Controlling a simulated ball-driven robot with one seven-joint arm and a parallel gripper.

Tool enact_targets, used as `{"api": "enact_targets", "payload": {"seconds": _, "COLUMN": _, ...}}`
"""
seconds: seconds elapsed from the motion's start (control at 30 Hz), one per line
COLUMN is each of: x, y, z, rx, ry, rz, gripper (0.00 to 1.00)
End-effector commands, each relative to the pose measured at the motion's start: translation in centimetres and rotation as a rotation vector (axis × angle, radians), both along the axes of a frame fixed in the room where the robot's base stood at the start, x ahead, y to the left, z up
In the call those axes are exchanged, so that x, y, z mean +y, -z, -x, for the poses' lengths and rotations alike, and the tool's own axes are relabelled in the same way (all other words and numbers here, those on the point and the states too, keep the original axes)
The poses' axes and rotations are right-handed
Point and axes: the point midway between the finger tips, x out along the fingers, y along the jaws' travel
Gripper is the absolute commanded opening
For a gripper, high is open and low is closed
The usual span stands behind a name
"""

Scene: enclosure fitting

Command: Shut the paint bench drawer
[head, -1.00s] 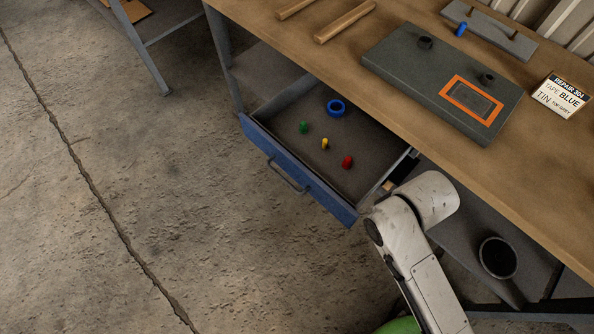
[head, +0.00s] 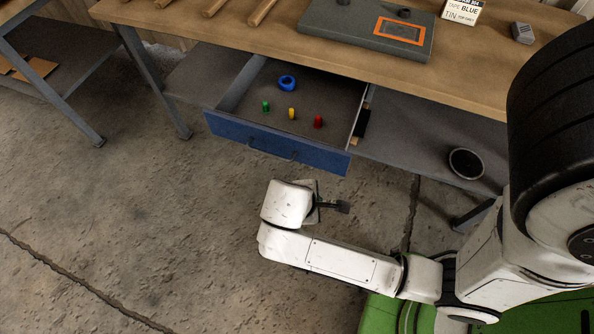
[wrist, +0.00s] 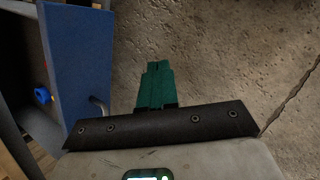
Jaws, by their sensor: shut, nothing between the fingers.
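The paint bench drawer stands open under the workbench, its blue front (head: 225,127) pulled out toward me with a dark bar handle (head: 272,150). Inside lie a blue tape ring (head: 287,83) and a green (head: 265,106), a yellow (head: 292,113) and a red (head: 318,121) small item. My gripper (head: 343,207) is in front of the drawer, below its right end in the picture, apart from it. In the wrist view my gripper's green fingers (wrist: 156,85) are together and empty, with the blue drawer front (wrist: 80,60) to their left and part of the handle (wrist: 97,106) showing.
The wooden bench top (head: 200,35) carries a grey panel (head: 350,30) with an orange frame, a label card (head: 461,12) and wooden rods. A dark round tin (head: 466,163) stands on the lower shelf. The concrete floor left of my arm is clear.

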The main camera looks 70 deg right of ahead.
Motion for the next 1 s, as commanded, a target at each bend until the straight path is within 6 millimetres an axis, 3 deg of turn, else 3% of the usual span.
{"api": "enact_targets", "payload": {"seconds": 0.03, "x": -0.2, "y": 1.0, "z": -0.1, "rx": 0.04, "ry": -0.042, "rz": 0.039, "gripper": 0.0}}
{"api": "enact_targets", "payload": {"seconds": 0.3, "x": -0.9, "y": 3.8, "z": -1.8, "rx": 0.377, "ry": -0.371, "rz": 0.373, "gripper": 0.0}}
{"api": "enact_targets", "payload": {"seconds": 0.6, "x": 2.3, "y": 3.8, "z": -5.8, "rx": 0.828, "ry": -0.713, "rz": 0.814, "gripper": 0.0}}
{"api": "enact_targets", "payload": {"seconds": 0.8, "x": 3.2, "y": 3.3, "z": -6.5, "rx": 0.919, "ry": -0.762, "rz": 0.904, "gripper": 0.0}}
{"api": "enact_targets", "payload": {"seconds": 1.0, "x": 1.0, "y": 3.2, "z": -6.5, "rx": 0.921, "ry": -0.76, "rz": 0.903, "gripper": 0.0}}
